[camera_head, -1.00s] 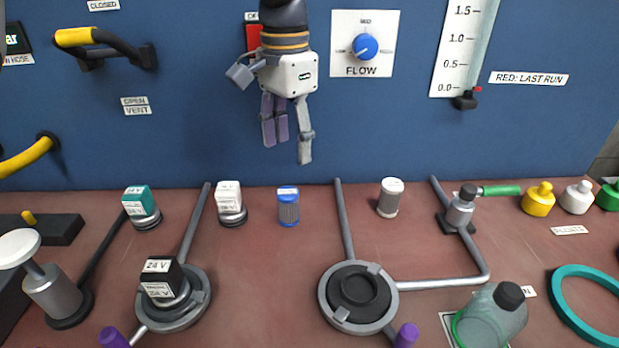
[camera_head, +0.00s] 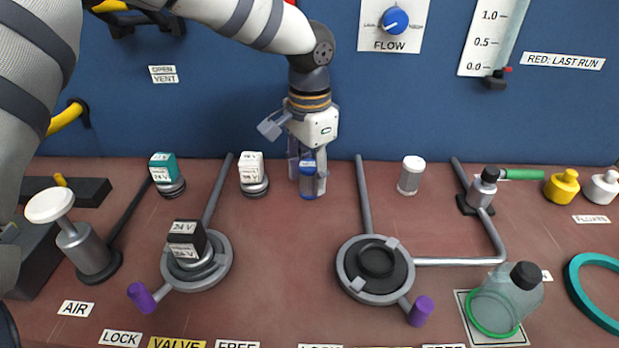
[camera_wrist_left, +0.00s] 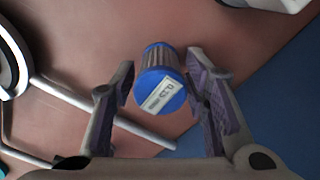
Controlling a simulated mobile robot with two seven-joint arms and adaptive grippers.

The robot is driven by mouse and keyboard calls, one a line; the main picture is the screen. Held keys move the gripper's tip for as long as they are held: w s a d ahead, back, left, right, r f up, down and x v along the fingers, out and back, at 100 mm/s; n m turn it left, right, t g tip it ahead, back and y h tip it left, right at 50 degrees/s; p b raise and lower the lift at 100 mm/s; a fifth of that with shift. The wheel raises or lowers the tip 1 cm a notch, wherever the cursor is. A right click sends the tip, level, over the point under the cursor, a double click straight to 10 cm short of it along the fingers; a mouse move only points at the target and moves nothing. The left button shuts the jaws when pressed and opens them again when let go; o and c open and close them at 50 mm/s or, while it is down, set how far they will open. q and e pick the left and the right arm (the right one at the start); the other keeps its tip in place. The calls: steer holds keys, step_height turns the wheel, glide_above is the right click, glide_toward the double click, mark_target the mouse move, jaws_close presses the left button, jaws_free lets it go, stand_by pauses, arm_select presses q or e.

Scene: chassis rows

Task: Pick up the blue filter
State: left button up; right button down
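The blue filter (camera_head: 307,181) stands upright on the reddish bench near the blue back panel. It has a blue top with a white label, a grey ribbed body and a blue base. My left gripper (camera_head: 307,170) is lowered around it from behind and above. In the left wrist view the filter (camera_wrist_left: 160,82) lies between the two purple-padded fingers (camera_wrist_left: 163,88), with a visible gap at the left finger and a small one at the right. The left gripper is open. My right gripper is not in view.
A white-topped filter (camera_head: 411,176) stands to the right and a white 24 V block (camera_head: 252,175) to the left. Grey pipes run on both sides. A round grey housing (camera_head: 375,268) sits front right. The bench in front of the blue filter is clear.

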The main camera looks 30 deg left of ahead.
mark_target(312, 165)
arm_select(q)
steer(key=c, duration=0.6)
steer(key=shift+r, duration=0.4)
steer(key=r, duration=0.3)
steer(key=shift+d+r, duration=0.1)
steer(key=shift+d, duration=0.15)
steer(key=s+d+r, duration=0.1)
steer(key=d+r, duration=0.2)
steer(key=d, duration=0.1)
steer(key=s+d+r, duration=0.1)
steer(key=d+r, duration=0.2)
steer(key=d, duration=0.1)
steer(key=s+d+r, duration=0.1)
steer(key=d+r, duration=0.2)
steer(key=d, duration=0.2)
steer(key=shift+s+p, duration=0.25)
steer(key=shift+p, duration=0.05)
